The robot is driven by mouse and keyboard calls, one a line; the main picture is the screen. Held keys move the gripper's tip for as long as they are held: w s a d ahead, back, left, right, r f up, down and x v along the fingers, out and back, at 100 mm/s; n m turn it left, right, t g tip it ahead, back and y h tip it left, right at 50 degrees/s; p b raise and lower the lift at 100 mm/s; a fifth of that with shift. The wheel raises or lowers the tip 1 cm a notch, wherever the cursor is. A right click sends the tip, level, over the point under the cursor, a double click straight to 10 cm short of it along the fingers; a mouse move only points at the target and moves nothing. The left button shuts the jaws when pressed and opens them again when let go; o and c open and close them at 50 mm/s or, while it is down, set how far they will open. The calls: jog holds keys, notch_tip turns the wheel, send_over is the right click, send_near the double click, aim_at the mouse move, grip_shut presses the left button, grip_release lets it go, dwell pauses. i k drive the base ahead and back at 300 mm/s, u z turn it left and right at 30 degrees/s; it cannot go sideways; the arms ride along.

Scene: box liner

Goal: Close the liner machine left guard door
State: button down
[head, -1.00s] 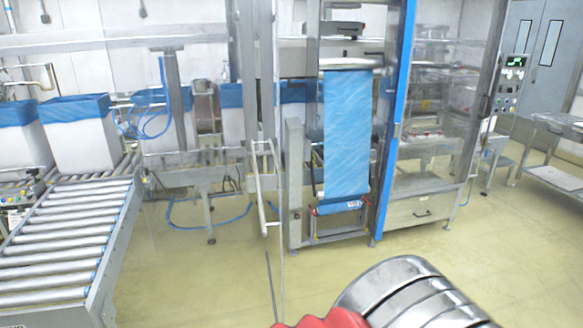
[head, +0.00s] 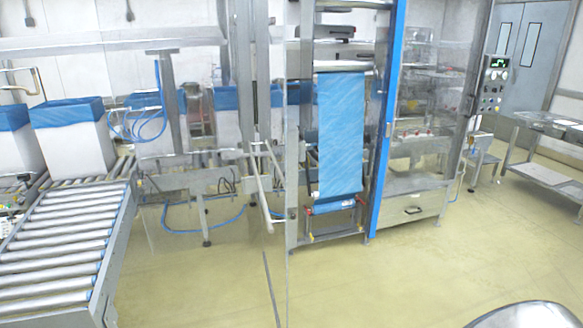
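The liner machine stands in the middle of the head view, with a blue liner film (head: 341,135) hanging in its open bay. Its blue upright post (head: 388,130) is right of the film. A clear guard door, with thin edges hard to trace, seems to stand open left of the film, toward me. A long pale handle bar (head: 260,190) runs down near it. How far the door stands open I cannot tell. My gripper is out of view; only a rounded metal part of my arm shows at the bottom right corner.
A roller conveyor (head: 60,245) fills the lower left, with white boxes lined in blue (head: 72,140) behind it. A control panel (head: 493,85) and a metal table (head: 545,150) stand at the right. The yellowish floor (head: 400,270) in front is clear.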

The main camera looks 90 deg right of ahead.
aim_at(268, 27)
jog(key=z, duration=2.95)
jog(key=i, duration=1)
jog(key=u, duration=0.25)
